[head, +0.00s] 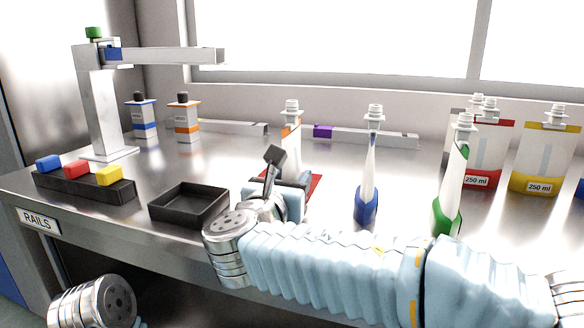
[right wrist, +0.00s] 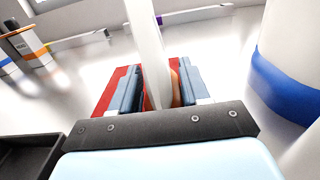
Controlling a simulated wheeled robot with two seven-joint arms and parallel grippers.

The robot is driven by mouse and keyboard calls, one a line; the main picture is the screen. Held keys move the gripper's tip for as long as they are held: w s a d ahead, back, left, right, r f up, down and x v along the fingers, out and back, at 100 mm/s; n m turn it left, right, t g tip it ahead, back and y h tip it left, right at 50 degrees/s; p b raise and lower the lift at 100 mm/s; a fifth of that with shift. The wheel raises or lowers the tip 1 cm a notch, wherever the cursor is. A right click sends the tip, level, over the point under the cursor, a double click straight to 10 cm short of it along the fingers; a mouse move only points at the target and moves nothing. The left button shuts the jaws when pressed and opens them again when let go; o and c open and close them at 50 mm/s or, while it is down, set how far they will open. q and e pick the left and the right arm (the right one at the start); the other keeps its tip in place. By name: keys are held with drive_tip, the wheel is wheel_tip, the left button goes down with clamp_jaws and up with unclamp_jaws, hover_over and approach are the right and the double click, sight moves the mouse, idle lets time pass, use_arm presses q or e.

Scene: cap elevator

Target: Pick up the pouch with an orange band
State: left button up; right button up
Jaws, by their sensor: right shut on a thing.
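The pouch with an orange band (head: 291,138) stands upright, edge-on, with a clear spout and cap on top, at the middle of the bench in the head view. Its lower part is hidden behind my right gripper (head: 288,190). In the right wrist view, the right gripper (right wrist: 158,88) has its blue-grey fingers closed on either side of the thin white pouch (right wrist: 148,50), and a bit of orange shows by the right finger. A red mat (right wrist: 106,98) lies below the fingers; whether the pouch touches it is hidden. My left gripper is out of view.
A blue-banded pouch (head: 367,180) and a green-banded pouch (head: 452,188) stand to the right, with red (head: 491,150) and yellow (head: 542,160) ones behind. An empty black tray (head: 190,212), a block rack (head: 84,190) and a metal stand (head: 98,110) are left.

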drive_tip(key=shift+r, duration=0.65)
drive_tip(key=s+a+r+p, duration=0.3)
drive_tip(key=s+a+r, duration=0.1)
drive_tip(key=a+r, duration=0.7)
drive_tip(key=shift+s+a+r, duration=0.15)
drive_tip(key=shift+a+r, duration=0.2)
drive_tip(key=shift+a, duration=0.8)
